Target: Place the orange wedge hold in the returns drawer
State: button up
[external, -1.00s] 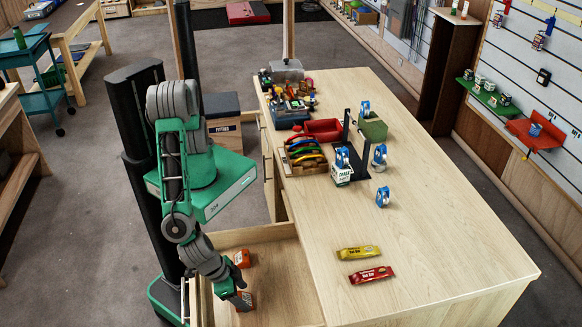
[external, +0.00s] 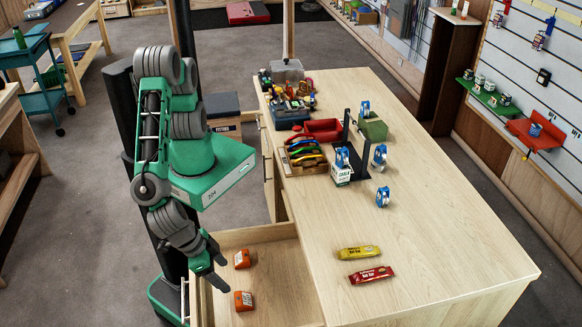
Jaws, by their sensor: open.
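Two small orange blocks lie in the open wooden drawer (external: 278,277) at the counter's near left. One orange block (external: 242,259) is farther back and the other orange block (external: 243,300) is nearer the front. I cannot tell from their shape which is the wedge hold. My gripper (external: 222,276) is open and empty, at the drawer's left side, just left of both blocks and apart from them.
The counter top (external: 440,240) holds a yellow bar (external: 358,253) and a red bar (external: 371,275) near the drawer. The counter's front right is clear.

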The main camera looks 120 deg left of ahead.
jog(key=w+a+r+m+h, duration=0.2)
jog(key=w+a+r+m, duration=0.15)
jog(key=a+r, duration=1)
jog(key=s+a+r+m+t, duration=0.1)
jog(key=s+a+r+m, duration=0.1)
jog(key=s+a+r, duration=0.1)
jog(key=s+a+r+m+h, duration=0.1)
jog(key=s+a+r+m, duration=0.2)
jog(key=a+r, duration=0.3)
jog(key=shift+a+r+t, duration=0.2)
jog(key=shift+a+t, duration=0.2)
jog(key=shift+a, duration=0.7)
jog(key=shift+o, duration=0.4)
jog(key=shift+s+m, duration=0.1)
jog(key=shift+m, duration=0.15)
